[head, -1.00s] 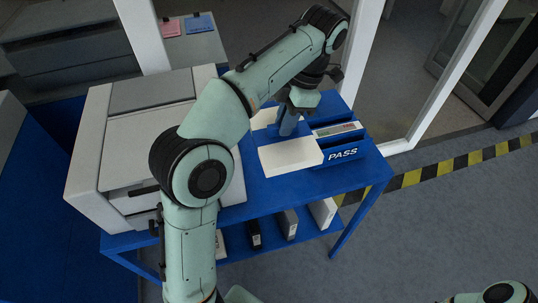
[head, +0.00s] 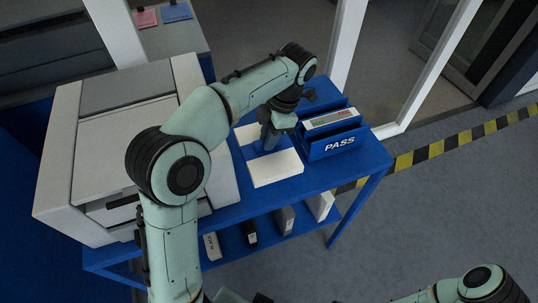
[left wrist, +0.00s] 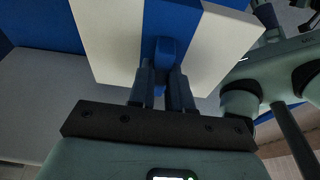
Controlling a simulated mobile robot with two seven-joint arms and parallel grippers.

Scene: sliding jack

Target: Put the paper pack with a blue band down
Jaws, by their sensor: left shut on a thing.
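The paper pack with a blue band (head: 275,171) is a flat white slab with a blue strip across its middle, over the blue table top (head: 345,175). My left gripper (head: 268,142) is above its middle. In the left wrist view the pack (left wrist: 108,40) fills the top, and the gripper (left wrist: 163,75) is shut on a blue raised piece at the band. The pack looks level and very near the table top; I cannot tell whether it touches. Part of its far side is hidden by my gripper. My right gripper is out of view.
A grey-white printer (head: 135,110) stands to the left. Several upright items, including a dark binder (head: 249,233), stand on the lower shelf. A strip of table in front is clear.

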